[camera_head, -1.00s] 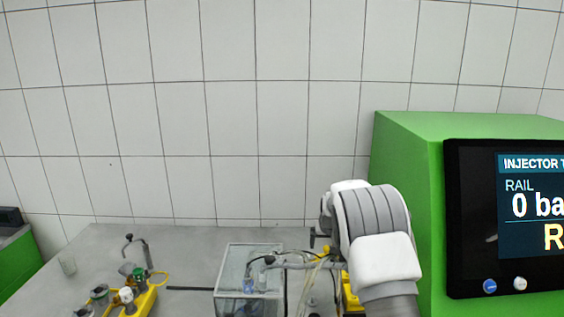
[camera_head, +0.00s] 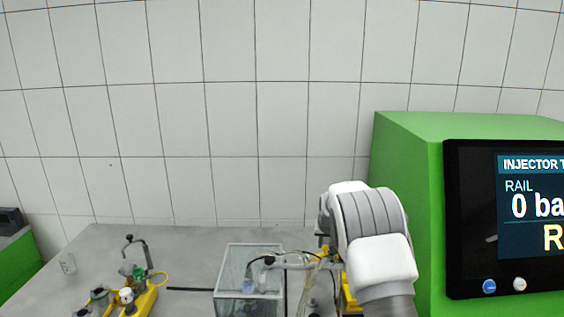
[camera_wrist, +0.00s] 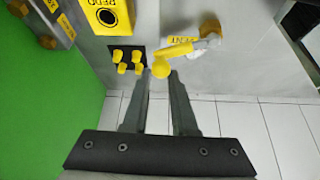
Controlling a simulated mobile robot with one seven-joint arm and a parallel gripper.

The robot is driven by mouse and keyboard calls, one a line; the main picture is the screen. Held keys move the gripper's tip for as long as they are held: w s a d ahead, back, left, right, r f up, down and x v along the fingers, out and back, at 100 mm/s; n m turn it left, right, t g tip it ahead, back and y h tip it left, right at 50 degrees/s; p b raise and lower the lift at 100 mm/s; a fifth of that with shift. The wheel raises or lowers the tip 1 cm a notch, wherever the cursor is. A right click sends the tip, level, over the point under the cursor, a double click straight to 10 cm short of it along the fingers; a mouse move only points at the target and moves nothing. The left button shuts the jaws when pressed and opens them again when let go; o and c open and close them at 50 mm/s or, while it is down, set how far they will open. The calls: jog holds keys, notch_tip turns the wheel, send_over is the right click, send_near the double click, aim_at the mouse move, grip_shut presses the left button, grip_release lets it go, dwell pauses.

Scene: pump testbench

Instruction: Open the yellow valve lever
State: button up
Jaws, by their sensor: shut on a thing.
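The yellow valve lever (camera_wrist: 175,51) shows in the wrist view at top centre. It slants down and left from a silver pivot fitting (camera_wrist: 209,29) to a round yellow knob (camera_wrist: 161,68). A yellow label with dark lettering lies beside it. My gripper (camera_wrist: 159,79) is shut on the lever at its knob, with the knob between the two dark fingertips. In the head view my own arm hides the gripper, and I cannot make out the lever there.
In the wrist view, a black plate with several yellow knobs (camera_wrist: 129,64) sits close left of the lever, below a yellow box (camera_wrist: 108,15). A green panel (camera_wrist: 45,110) stands at left. The head view shows a glass tank (camera_head: 223,284), a yellow fixture (camera_head: 147,300) and a green console (camera_head: 410,150).

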jog(key=shift+w+a, duration=0.35)
jog(key=shift+w, duration=0.15)
grip_shut()
jog(key=shift+f, duration=0.1)
jog(key=shift+a, duration=0.2)
